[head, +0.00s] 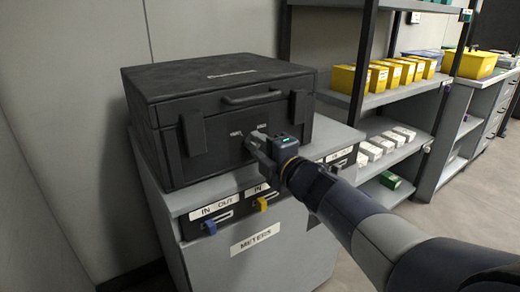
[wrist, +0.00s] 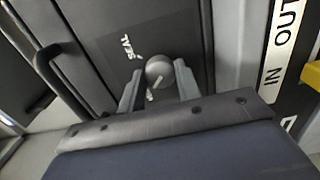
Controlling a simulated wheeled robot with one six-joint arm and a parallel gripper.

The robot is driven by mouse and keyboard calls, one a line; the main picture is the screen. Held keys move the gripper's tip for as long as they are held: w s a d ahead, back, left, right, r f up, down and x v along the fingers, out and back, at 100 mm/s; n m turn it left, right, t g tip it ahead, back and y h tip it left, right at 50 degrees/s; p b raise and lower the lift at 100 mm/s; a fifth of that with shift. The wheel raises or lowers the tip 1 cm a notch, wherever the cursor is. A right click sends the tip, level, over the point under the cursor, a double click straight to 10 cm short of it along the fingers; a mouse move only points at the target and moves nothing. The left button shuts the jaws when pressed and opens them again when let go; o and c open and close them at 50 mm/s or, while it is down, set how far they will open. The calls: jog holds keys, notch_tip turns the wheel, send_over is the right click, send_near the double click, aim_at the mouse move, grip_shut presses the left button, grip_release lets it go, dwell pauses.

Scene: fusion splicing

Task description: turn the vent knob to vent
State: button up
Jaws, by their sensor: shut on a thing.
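The vent knob (wrist: 159,68) is a small round grey knob on the front of the black case (head: 225,75). My gripper (wrist: 157,84) is shut on it, with one finger on each side. In the head view, my gripper (head: 257,145) reaches the case front from the right and hides most of the knob. A white line (wrist: 149,96) shows at the knob's lower left in the wrist view. The SEAL label (wrist: 129,45) is up and left of the knob there. In the head view, small white lettering (head: 236,134) sits left of my gripper.
The case stands on a grey cabinet (head: 255,262) with labelled drawers and a METERS label. Shelves at the right hold yellow bins (head: 378,78) and white boxes (head: 383,146). Floor at the right is clear.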

jog(key=o, duration=1)
jog(key=shift+s, duration=0.1)
jog(key=shift+p+v, duration=1.5)
jog(key=shift+v, duration=3.85)
jog(key=b+x, duration=0.3)
jog(key=x, duration=0.8)
